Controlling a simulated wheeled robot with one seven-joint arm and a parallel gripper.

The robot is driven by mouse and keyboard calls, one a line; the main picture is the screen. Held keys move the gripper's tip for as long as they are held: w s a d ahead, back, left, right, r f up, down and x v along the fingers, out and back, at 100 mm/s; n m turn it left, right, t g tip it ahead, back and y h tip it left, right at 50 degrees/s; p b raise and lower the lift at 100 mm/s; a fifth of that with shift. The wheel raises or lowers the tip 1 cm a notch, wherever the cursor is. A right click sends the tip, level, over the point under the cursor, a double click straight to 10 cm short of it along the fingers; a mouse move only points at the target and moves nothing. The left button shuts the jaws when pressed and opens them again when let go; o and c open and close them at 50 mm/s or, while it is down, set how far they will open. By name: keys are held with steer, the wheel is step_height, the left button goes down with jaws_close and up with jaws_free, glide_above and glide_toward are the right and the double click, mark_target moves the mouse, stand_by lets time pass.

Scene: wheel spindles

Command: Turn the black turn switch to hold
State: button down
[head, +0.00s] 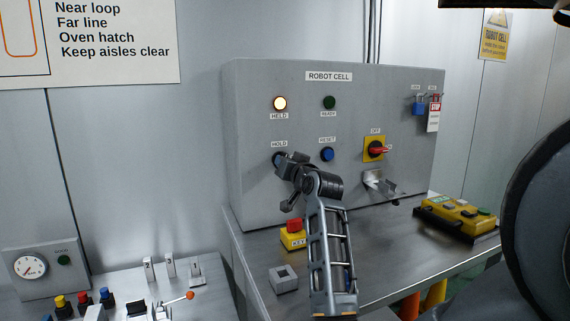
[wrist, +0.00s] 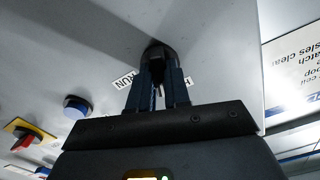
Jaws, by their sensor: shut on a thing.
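The black turn switch (wrist: 157,52) is on the grey control panel marked ROBOT CELL (head: 285,80), under the HOLD label. In the head view my gripper (head: 282,160) covers most of it. In the wrist view my gripper (wrist: 158,85) has its two fingers on either side of the switch's handle, shut on it. A RUN label (wrist: 124,81) shows left of the switch there, and another label at its right is mostly hidden by a finger. The HELD lamp (head: 280,103) is lit pale yellow. The READY lamp (head: 329,102) is dark green.
A blue RESET button (head: 327,154) and a red-yellow rotary switch (head: 375,149) sit right of my gripper. A blue padlock (head: 418,108) hangs at the upper right. A yellow box with a red button (head: 292,235) and a yellow pendant (head: 457,214) stand on the metal bench.

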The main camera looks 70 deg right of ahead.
steer(key=shift+f+n, duration=0.1)
steer(key=shift+n, duration=1.8)
steer(key=c, duration=1.1)
jaws_free()
steer(key=b+v, duration=0.1)
steer(key=v, duration=0.6)
steer(key=shift+s+a, duration=0.25)
steer(key=shift+a, duration=0.1)
